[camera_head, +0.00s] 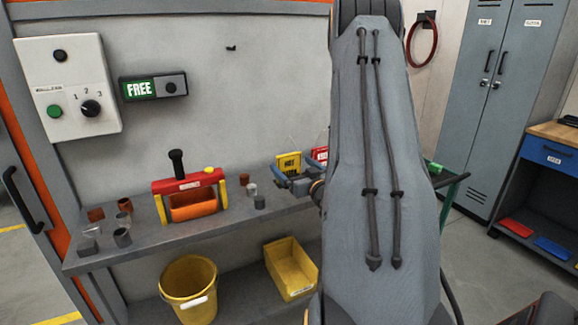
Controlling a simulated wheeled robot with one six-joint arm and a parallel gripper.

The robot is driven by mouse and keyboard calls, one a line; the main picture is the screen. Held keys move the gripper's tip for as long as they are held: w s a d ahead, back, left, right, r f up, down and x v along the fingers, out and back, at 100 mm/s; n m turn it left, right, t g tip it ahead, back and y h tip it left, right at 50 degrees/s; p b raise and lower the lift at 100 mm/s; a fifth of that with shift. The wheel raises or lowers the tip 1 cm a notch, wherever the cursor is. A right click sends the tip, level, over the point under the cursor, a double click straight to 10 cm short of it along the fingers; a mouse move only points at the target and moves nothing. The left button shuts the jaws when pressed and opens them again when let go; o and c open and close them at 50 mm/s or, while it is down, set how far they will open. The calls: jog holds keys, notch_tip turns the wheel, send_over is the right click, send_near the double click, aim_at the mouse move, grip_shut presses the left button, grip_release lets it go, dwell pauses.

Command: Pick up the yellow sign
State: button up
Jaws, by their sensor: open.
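The yellow sign (289,160) with dark lettering stands at the back of the grey shelf, close to the wall. My gripper (281,177) is open, low in front of the sign, with its fingers pointing left. It overlaps the sign's lower edge in the picture, so the sign's base is hidden. I cannot tell whether the fingers touch the sign. Nothing shows between the fingers.
A red sign (320,154) stands just right of the yellow one, partly hidden by my arm. Small cylinders (260,202) and a red-framed device (190,190) stand to the left on the shelf (155,243). A yellow bucket (189,290) and yellow bin (291,268) are below.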

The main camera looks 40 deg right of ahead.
aim_at(290, 161)
jog(key=shift+p+x, duration=0.65)
jog(key=shift+x, duration=1.3)
jog(key=shift+r, duration=0.1)
jog(key=c, duration=1.1)
jog(key=shift+c, duration=0.4)
jog(key=shift+r, duration=0.1)
jog(key=shift+r+b, duration=1.2)
jog(key=shift+r, duration=3.7)
